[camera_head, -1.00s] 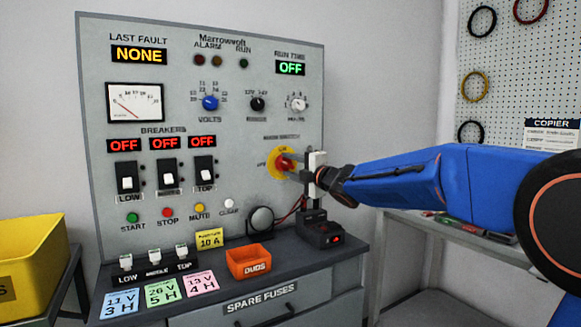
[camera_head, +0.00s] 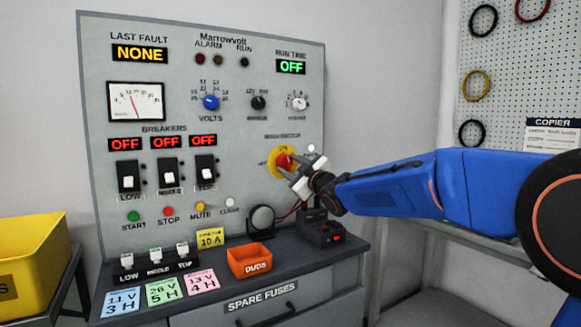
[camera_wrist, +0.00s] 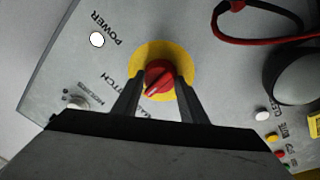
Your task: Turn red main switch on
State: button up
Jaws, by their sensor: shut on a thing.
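The red main switch (camera_head: 284,163) is a round knob on a yellow disc (camera_head: 271,161) at the right side of the grey panel. My gripper (camera_head: 295,168) reaches it from the right and is tilted. In the wrist view the two dark fingers (camera_wrist: 157,85) stand on either side of the red knob (camera_wrist: 159,75) and are shut on it. A pale mark on the knob runs at a slant. A white lamp labelled POWER (camera_wrist: 97,40) looks bright. The fingers partly hide the yellow disc and its lettering.
The panel (camera_head: 230,110) also carries a meter (camera_head: 136,101), breakers (camera_head: 168,175) reading OFF, dials and push buttons. A ledge below holds an orange DUDS bin (camera_head: 249,261) and a dark device (camera_head: 320,230). A yellow bin (camera_head: 30,255) stands at left.

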jog(key=shift+f+m, duration=0.1)
jog(key=shift+m, duration=0.7)
jog(key=o, duration=1.1)
jog(key=shift+c, duration=0.2)
jog(key=shift+s, duration=0.15)
jog(key=v, duration=1.7)
jog(key=shift+s, duration=0.1)
